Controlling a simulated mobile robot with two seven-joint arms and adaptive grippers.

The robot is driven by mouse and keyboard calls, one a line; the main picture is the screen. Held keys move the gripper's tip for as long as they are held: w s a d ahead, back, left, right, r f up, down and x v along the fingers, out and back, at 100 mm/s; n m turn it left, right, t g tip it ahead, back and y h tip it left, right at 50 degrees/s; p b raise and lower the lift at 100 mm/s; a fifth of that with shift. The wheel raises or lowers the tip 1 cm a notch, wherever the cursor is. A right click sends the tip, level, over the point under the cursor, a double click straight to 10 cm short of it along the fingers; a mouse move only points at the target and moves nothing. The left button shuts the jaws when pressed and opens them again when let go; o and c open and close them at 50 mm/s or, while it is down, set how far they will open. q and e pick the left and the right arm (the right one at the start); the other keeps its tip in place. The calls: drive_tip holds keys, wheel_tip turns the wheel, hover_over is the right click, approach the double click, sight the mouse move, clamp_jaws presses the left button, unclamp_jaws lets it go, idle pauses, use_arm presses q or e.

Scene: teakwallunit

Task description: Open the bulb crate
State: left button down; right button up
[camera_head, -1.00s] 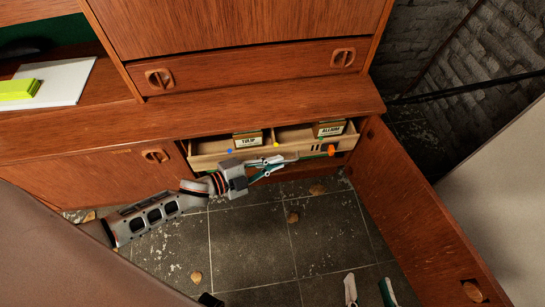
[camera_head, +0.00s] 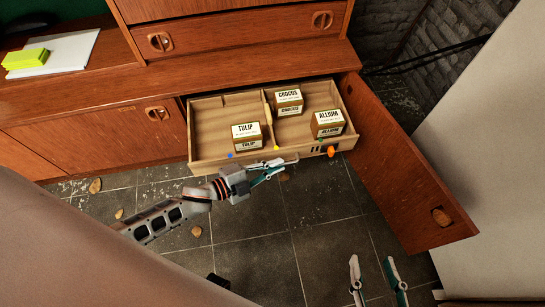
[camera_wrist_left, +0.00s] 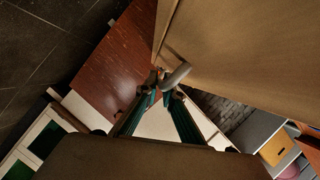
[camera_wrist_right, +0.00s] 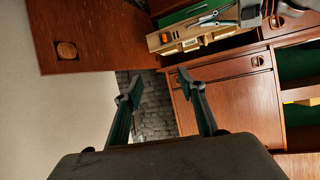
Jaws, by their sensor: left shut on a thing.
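The bulb crate (camera_head: 207,166) is a light wooden open-topped box, slid well out of the low cabinet opening. In it stand a TULIP box (camera_head: 246,137) in the left part, and a CROCUS box (camera_head: 288,102) and an ALLIUM box (camera_head: 328,123) in the right part. My left gripper (camera_head: 288,165) is at the middle of the crate's front, shut on its grey pull (camera_wrist_left: 176,75). The crate's front also shows in the right wrist view (camera_wrist_right: 190,43). My right gripper (camera_head: 376,266) is open and empty, low over the floor and apart from the crate.
An open cabinet door (camera_head: 412,175) stands right of the crate. An orange knob (camera_head: 333,152) is at the crate's front right. Small brown bulb-like things (camera_head: 95,185) lie on the dark tiled floor (camera_head: 262,240). A grey brick wall (camera_head: 425,45) is behind.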

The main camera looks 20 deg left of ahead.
use_arm(q)
drive_tip(key=s+d, duration=0.3)
drive_tip(key=s, duration=0.2)
drive_tip(key=shift+s+d+p, duration=0.3)
drive_tip(key=shift+p, duration=0.05)
use_arm(e)
drive_tip(key=shift+s+d+f, duration=0.4)
use_arm(q)
drive_tip(key=c, duration=2.5)
unclamp_jaws()
use_arm(e)
drive_tip(key=shift+r, duration=0.1)
drive_tip(key=shift+r, duration=0.1)
use_arm(q)
drive_tip(key=v, duration=1.2)
